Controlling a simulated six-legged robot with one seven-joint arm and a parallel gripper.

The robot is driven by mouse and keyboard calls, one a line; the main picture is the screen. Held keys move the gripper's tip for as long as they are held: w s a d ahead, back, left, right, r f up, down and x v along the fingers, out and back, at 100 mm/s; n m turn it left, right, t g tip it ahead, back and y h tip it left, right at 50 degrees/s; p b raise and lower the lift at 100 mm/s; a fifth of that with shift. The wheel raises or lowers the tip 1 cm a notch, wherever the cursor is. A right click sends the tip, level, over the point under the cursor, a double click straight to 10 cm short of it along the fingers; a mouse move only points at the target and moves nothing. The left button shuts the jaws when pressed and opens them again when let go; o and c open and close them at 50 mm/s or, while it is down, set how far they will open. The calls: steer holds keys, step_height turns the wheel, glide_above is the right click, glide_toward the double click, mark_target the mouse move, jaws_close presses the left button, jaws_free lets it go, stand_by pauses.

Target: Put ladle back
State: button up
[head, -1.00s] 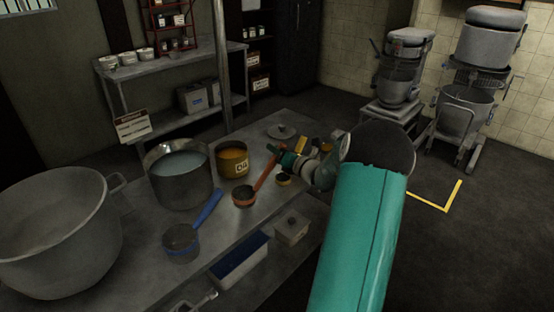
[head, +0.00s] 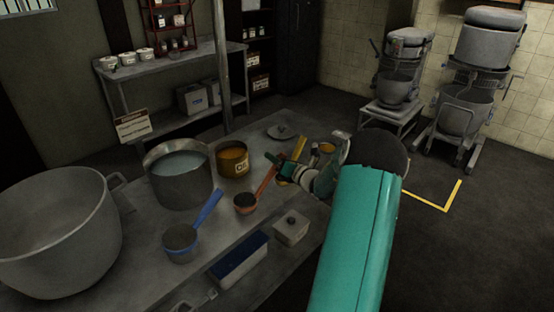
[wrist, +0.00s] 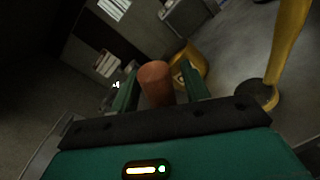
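An orange-handled ladle (head: 246,203) has its round cup by the table's front edge, right of the blue ladle. Its handle slants up and right to my gripper (head: 275,167). In the wrist view, the orange handle (wrist: 156,88) stands between the green fingers of my gripper (wrist: 159,88). The fingers lie close on both sides of it; whether they press on it I cannot tell. A blue-handled ladle (head: 180,238) rests further left on the table. A yellow handle (head: 299,148) shows behind my gripper, and it also shows in the wrist view (wrist: 287,45).
The metal table (head: 145,245) bears a big empty pot (head: 60,235), a pot of pale liquid (head: 180,185), a yellow oil pot (head: 234,160) and a lid (head: 282,132). A blue-edged bin (head: 240,257) and a lidded box (head: 291,228) sit below its front edge. Mixers stand at the back right.

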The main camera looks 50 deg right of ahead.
steer(key=shift+r, duration=0.1)
steer(key=shift+s, duration=0.2)
steer(key=s, duration=1.2)
steer(key=w+a+r+n+g+y, duration=0.1)
steer(key=a+r+n+g+y, duration=0.15)
steer(key=a+n, duration=0.55)
steer(key=w+a+r+n+g+y, duration=0.2)
steer(key=a+n+g+y, duration=0.25)
steer(key=a, duration=0.85)
steer(key=w+a+r+n+g+y, duration=0.1)
steer(key=a+r+n+g+y, duration=0.15)
steer(key=a+n, duration=0.6)
steer(key=s+a+r+n+g+h, duration=0.1)
steer(key=s+a+n+g+h, duration=0.1)
steer(key=s+a+n, duration=0.4)
steer(key=s+a+r+n+g+h, duration=0.1)
steer(key=s+a+r+n+g, duration=0.15)
steer(key=a+n, duration=0.4)
steer(key=s+a+r+n+t+h, duration=0.1)
steer(key=s+a+r+n+h, duration=0.2)
steer(key=s+n, duration=0.5)
steer(key=shift+s+a+n+t+h, duration=0.3)
steer(key=shift+a+n+h, duration=0.15)
steer(key=shift+n+h, duration=0.65)
